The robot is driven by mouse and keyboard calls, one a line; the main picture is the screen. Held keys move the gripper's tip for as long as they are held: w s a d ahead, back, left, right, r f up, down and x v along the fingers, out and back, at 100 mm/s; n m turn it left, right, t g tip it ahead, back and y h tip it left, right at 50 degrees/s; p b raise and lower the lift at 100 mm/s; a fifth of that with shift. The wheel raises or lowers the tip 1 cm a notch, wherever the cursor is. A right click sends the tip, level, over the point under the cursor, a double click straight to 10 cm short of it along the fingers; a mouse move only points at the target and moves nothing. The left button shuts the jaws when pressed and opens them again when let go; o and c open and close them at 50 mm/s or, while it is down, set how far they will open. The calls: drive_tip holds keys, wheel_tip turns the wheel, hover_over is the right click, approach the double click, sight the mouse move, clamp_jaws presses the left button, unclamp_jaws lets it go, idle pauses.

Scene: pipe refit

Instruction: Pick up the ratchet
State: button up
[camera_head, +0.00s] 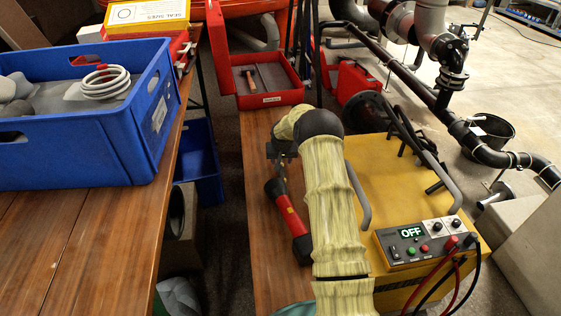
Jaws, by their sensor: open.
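A tool with a red and black handle (287,212), which looks like the ratchet, lies lengthwise on the wooden bench (262,272) to the left of my sleeved arm. Its upper end runs up to my gripper and is partly hidden there. My gripper (281,160) is open, seen small and dark beyond the far end of the sleeve, over or beside the tool's upper end. I cannot tell whether its fingers touch the tool.
A yellow machine (392,190) with an "OFF" display stands close right of my arm, with metal handles and cables. A blue crate (75,155) sits on the left table. An open red toolbox (271,100) and black pipes (420,88) lie beyond.

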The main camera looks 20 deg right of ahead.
drive_tip(key=shift+x, duration=1.25)
drive_tip(key=shift+c, duration=0.5)
clamp_jaws()
